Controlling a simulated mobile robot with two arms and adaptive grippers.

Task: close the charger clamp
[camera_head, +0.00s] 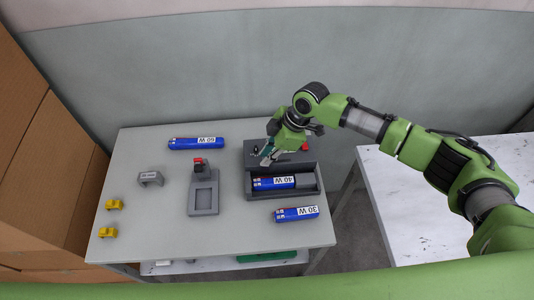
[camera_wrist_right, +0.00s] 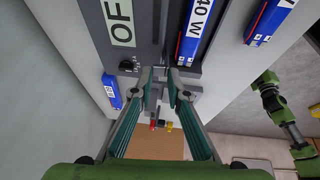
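The dark grey charger (camera_head: 310,191) stands on the table's right part. A blue 40 W battery (camera_head: 274,183) lies in its slot and also shows at the top of the right wrist view (camera_wrist_right: 193,35). My right gripper (camera_head: 268,158) hangs over the charger's back left part. In the right wrist view its two fingers (camera_wrist_right: 163,78) are apart with nothing clearly held between them. The charger's label (camera_wrist_right: 120,20) and dark knob (camera_wrist_right: 127,65) show beyond the fingers. The clamp is not clearly visible; its position cannot be told. A green arm, likely my left (camera_wrist_right: 275,100), shows small; its fingers cannot be made out.
A blue 60 W battery (camera_head: 196,143) lies at the back and a 30 W one (camera_head: 297,214) at the front right. A grey holder with a red top (camera_head: 203,199), a grey bracket (camera_head: 150,177) and yellow pieces (camera_head: 107,232) stand left. A second table (camera_head: 400,205) is right.

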